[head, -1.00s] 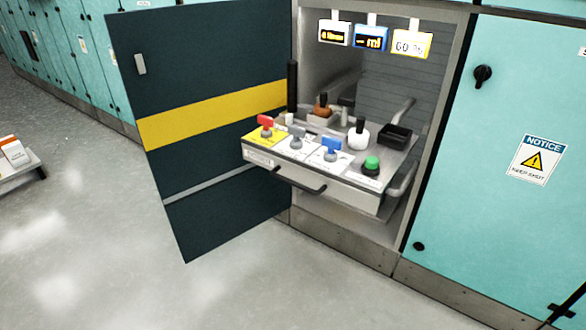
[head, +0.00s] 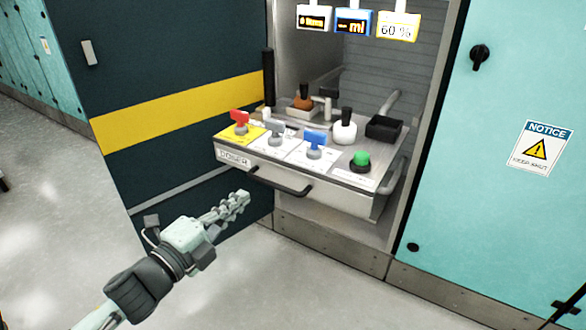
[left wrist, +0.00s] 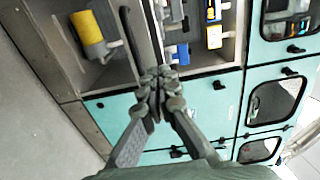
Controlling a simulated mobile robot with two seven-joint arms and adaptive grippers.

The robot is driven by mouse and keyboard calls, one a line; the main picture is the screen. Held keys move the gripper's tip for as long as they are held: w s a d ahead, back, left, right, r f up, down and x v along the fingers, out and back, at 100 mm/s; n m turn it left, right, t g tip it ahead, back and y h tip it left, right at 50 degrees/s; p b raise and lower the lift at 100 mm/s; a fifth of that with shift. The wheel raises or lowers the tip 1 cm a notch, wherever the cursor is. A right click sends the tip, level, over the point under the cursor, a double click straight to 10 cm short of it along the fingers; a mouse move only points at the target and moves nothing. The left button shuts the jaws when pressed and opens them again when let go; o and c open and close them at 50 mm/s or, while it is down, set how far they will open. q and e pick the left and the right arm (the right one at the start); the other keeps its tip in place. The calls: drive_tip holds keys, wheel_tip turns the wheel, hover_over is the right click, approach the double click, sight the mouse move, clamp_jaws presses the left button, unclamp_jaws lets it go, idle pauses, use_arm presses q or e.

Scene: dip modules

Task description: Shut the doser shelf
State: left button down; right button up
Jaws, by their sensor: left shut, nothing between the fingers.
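The doser shelf (head: 235,158) is a grey drawer-like shelf with a "DOSER" label on its front. It stands pulled out of the open cabinet, with a dark bar handle (head: 280,183) across the front. Red, grey and blue valve handles and a green button sit on top. My left gripper (head: 243,197) is shut and empty, in front of the shelf, lower and left of the handle in the head view; it looks apart from it. Its closed fingers (left wrist: 160,85) show in the left wrist view. My right gripper is not in view.
The dark cabinet door (head: 165,160) with a yellow stripe stands open to the left. A closed teal door (head: 500,180) with a notice sign is on the right. Small displays (head: 354,22) hang above the shelf. The floor in front is clear.

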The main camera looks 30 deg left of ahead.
sight(283, 161)
use_arm(q)
drive_tip(key=w, duration=0.9)
drive_tip(key=w+d, duration=0.1)
drive_tip(key=w, duration=0.3)
drive_tip(key=shift+w, duration=0.15)
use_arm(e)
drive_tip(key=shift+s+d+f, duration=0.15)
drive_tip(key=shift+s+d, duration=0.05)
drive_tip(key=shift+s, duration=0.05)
